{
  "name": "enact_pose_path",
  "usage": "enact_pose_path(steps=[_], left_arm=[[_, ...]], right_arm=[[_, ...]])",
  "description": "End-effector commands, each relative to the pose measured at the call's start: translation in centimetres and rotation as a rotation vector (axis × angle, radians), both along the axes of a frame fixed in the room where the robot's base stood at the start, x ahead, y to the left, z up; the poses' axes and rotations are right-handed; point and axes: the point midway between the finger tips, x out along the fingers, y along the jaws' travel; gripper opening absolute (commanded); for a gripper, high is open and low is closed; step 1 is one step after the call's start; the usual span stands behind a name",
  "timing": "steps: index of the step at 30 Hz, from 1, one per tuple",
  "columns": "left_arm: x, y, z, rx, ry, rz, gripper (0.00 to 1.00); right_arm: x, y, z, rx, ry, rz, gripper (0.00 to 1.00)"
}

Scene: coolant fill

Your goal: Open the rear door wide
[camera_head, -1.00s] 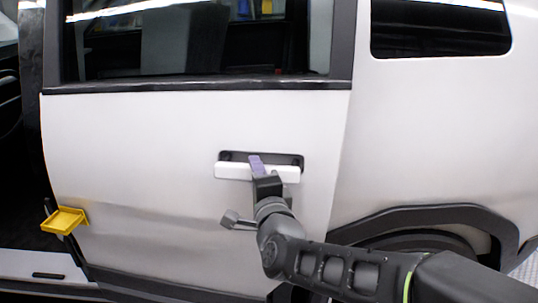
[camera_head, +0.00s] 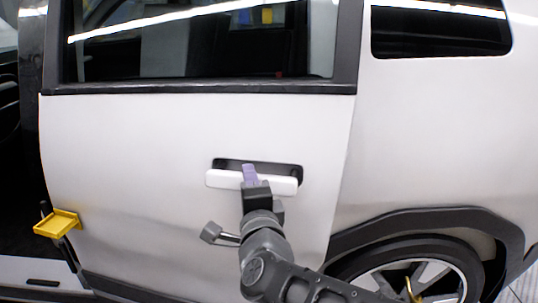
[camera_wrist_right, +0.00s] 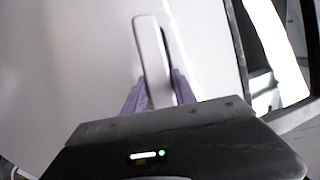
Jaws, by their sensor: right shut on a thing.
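The white rear door (camera_head: 130,140) fills the middle of the head view, with a dark-framed window above. Its white handle bar (camera_head: 222,179) lies across a black recess (camera_head: 285,169). My right gripper (camera_head: 249,174) has its purple fingers shut around the handle. The right wrist view shows the handle (camera_wrist_right: 150,50) between both purple fingers (camera_wrist_right: 155,90). The door stands slightly out from the body at its right edge.
A yellow tray-like piece (camera_head: 57,223) with dark parts sits near the door's lower left edge. The rear wheel (camera_head: 425,272) and its dark arch (camera_head: 400,218) are at the lower right. A dark cabin opening (camera_head: 15,170) shows at the far left.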

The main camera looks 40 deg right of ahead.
Motion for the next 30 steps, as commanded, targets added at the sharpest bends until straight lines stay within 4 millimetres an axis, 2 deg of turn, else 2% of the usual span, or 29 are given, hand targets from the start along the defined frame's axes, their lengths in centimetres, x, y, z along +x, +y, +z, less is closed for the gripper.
enact_pose_path(steps=[18, 30], left_arm=[[0.0, 0.0, -1.4, 0.0, 0.0, 0.0, 0.36], [0.0, 0.0, -1.5, 0.0, 0.0, 0.0, 0.36]], right_arm=[[-2.3, 3.2, 0.0, -0.001, -0.003, -0.065, 0.0], [-2.5, 3.5, 0.0, 0.0, 0.0, -0.071, 0.0]])
